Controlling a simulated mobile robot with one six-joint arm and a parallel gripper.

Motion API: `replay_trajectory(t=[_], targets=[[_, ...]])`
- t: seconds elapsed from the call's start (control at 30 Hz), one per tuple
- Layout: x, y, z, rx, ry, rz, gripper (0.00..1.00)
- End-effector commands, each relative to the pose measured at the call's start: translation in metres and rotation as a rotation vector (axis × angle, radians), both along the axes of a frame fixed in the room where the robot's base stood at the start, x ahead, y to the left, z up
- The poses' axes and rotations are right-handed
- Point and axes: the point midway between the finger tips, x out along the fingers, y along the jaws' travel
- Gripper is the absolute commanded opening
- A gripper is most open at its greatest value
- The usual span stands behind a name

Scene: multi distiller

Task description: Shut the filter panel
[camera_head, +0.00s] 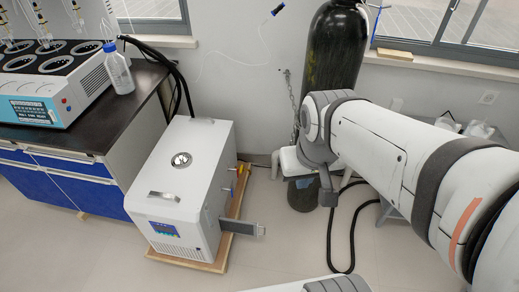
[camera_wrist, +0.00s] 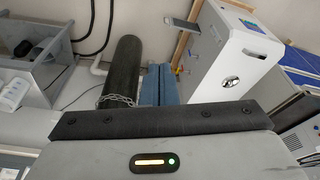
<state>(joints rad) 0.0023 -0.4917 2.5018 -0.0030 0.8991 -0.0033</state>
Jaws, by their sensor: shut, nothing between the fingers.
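The filter panel (camera_head: 243,228) is a flat grey plate that sticks out from the lower right side of the white chiller box (camera_head: 183,185), near its front corner. It stands open, swung away from the box. In the wrist view, the panel (camera_wrist: 181,23) shows at the top, beside the white box (camera_wrist: 232,55). My gripper (camera_wrist: 158,72) is shut and empty, its two fingers together. It is apart from the panel, and the box lies to the right of the fingers in the wrist view. In the head view, my arm's end is right of the box, with the fingers hard to make out.
The chiller stands on a wooden base (camera_head: 220,255) on the floor. A dark gas cylinder (camera_head: 333,60) stands behind my arm, with a black hose (camera_head: 353,235) on the floor near it. A blue and white bench (camera_head: 105,185) is at left. The floor in front is clear.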

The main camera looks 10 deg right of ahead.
Motion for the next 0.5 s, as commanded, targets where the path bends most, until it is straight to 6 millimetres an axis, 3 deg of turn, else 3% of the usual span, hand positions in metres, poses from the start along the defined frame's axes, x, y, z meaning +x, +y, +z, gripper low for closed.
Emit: replay_trajectory(t=[0.37, 0.5], targets=[[0.002, 0.0, -0.003, 0.005, 0.003, -0.006, 0.0], [0.021, -0.003, -0.021, 0.039, 0.025, -0.061, 0.0]])
